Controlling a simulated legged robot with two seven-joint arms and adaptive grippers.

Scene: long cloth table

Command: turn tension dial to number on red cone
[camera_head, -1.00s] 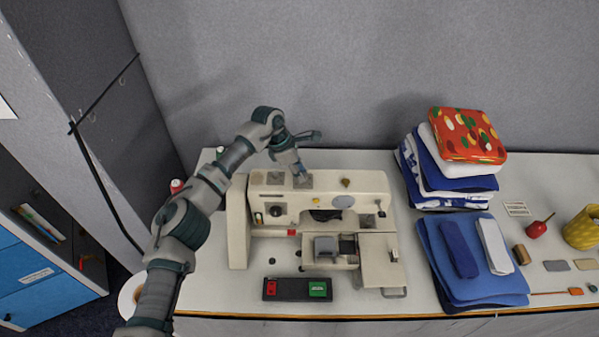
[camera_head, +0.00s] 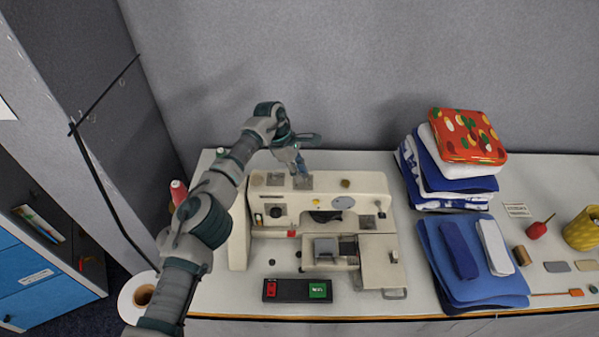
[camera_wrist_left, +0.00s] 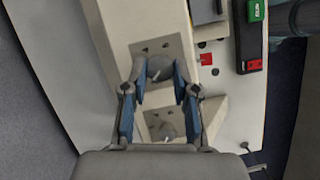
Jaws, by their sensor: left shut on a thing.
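The cream sewing machine (camera_head: 325,195) stands on the table, with a square grey plate (camera_head: 303,181) on its top left. My right gripper is not in view.
A black box with red and green buttons (camera_head: 298,290) lies before the machine. Folded blue cloths (camera_head: 470,265) and a stacked cloth pile (camera_head: 448,180) are to the right.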

